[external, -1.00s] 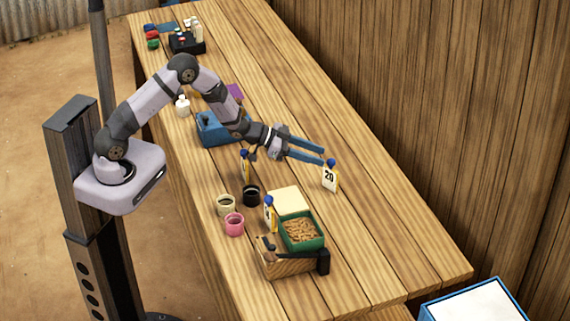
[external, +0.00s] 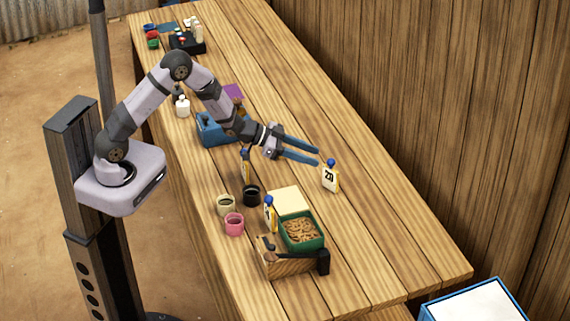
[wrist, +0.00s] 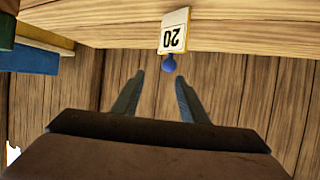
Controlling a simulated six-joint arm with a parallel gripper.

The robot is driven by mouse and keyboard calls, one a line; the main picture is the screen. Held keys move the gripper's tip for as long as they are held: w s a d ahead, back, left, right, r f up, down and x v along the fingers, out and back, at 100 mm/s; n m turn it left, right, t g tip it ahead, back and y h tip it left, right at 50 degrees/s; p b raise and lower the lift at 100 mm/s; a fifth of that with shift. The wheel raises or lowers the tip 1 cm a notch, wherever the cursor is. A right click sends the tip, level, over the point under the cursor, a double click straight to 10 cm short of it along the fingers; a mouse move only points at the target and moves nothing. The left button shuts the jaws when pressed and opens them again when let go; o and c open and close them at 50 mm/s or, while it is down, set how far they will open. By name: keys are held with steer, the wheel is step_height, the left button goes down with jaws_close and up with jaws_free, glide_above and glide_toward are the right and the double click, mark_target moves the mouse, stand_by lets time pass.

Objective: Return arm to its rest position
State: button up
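My gripper (external: 318,151) has long blue fingers. They are spread apart with nothing between them, above the middle of the wooden table (external: 370,215). In the wrist view my gripper's fingertips (wrist: 159,75) also stand apart and empty. A white tag with "20" and a blue knob (external: 330,176) stands upright on the table, just right of and below the fingers in the external view. In the wrist view the "20" tag (wrist: 173,36) appears upside down beyond the fingertips, apart from them. My arm is bent, with its elbow raised.
A blue box (external: 213,131) sits under my forearm. Pink (external: 234,224), black (external: 251,195) and cream (external: 225,205) cups, more tags, a green tray (external: 318,243) and a wooden box (external: 285,265) stand nearer the front. The table's right side is clear. A plank wall (external: 440,110) rises beyond it.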

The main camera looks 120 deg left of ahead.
steer(key=w+d+r+g+h+b, duration=0.15)
steer(key=w+d, duration=0.25)
steer(key=d, duration=0.7)
steer(key=s+d+g, duration=0.1)
steer(key=d, duration=0.5)
steer(key=s+d+g+h, duration=0.1)
steer(key=d, duration=0.4)
steer(key=s+d+m+g+h, duration=0.1)
steer(key=s+d, duration=0.1)
steer(key=d, duration=0.4)
steer(key=shift+d, duration=0.35)
steer(key=s+d+m+g+h+p, duration=0.1)
steer(key=s+d+g, duration=0.3)
steer(key=s, duration=0.7)
steer(key=s+d+m+g, duration=0.2)
steer(key=s+d, duration=0.5)
steer(key=s, duration=0.4)
steer(key=shift+s+f+g+h+p, duration=0.35)
steer(key=shift+s+f+g+p, duration=0.1)
steer(key=shift+g, duration=0.4)
steer(key=shift+o, duration=0.4)
steer(key=shift+w+a, duration=0.1)
